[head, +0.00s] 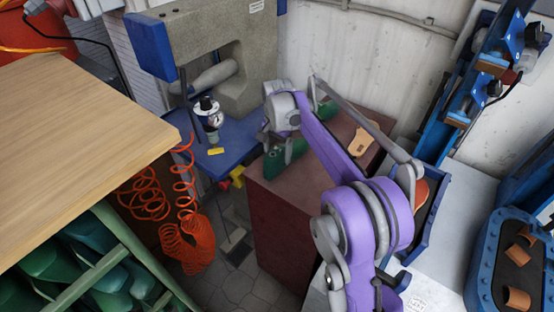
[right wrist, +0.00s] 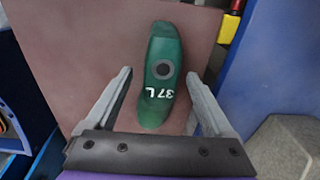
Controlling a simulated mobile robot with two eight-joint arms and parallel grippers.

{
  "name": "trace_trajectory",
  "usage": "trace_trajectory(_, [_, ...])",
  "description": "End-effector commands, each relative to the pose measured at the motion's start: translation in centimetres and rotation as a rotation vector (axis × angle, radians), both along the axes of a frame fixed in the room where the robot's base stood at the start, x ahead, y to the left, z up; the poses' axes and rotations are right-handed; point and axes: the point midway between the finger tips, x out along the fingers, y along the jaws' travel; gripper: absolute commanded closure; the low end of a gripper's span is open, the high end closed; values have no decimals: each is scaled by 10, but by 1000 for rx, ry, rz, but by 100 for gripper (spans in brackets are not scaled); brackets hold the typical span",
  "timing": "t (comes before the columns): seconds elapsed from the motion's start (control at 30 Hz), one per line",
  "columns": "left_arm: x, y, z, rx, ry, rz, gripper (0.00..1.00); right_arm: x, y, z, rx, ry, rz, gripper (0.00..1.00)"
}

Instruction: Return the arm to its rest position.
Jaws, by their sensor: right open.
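My right arm reaches over a reddish-brown bench top (head: 310,172). Its gripper (head: 277,143) is open, low over a green shoe last (head: 285,158). In the right wrist view the fingers of this gripper (right wrist: 160,73) stand apart on either side of the last (right wrist: 163,50), with gaps visible on both sides. The last is marked "37 L", has a dark round hole, and rests on the bench top (right wrist: 70,60). In the head view the arm and gripper hide part of it. My left gripper is not in view.
A dark green object (head: 328,111) and a tan sole-shaped piece (head: 363,139) lie farther back on the bench. A blue press table (head: 225,160) with a gauge (head: 209,112) stands left. A wooden tabletop (head: 80,130) fills the near left; orange coiled hoses (head: 185,240) hang beside it.

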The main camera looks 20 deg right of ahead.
Motion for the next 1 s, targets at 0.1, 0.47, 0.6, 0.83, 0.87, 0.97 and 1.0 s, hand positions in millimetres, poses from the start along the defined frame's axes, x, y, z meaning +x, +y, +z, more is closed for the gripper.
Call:
trace_trajectory(0.1, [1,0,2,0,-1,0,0,-1,0,25,0,0,0,13])
trace_trajectory(0.47, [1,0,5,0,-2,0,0,-3,1,56,0,0,0,13])
trace_trajectory(0.6, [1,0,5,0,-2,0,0,-8,3,60,-1,-7,17,13])
trace_trajectory(0.83, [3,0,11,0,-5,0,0,-54,20,79,-21,-72,185,13])
trace_trajectory(0.87, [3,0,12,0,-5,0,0,-63,23,81,-25,-83,214,13])
trace_trajectory(0.97, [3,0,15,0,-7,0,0,-92,32,85,-41,-121,313,13])
trace_trajectory(1.0, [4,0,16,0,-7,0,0,-104,36,86,-48,-136,352,13])
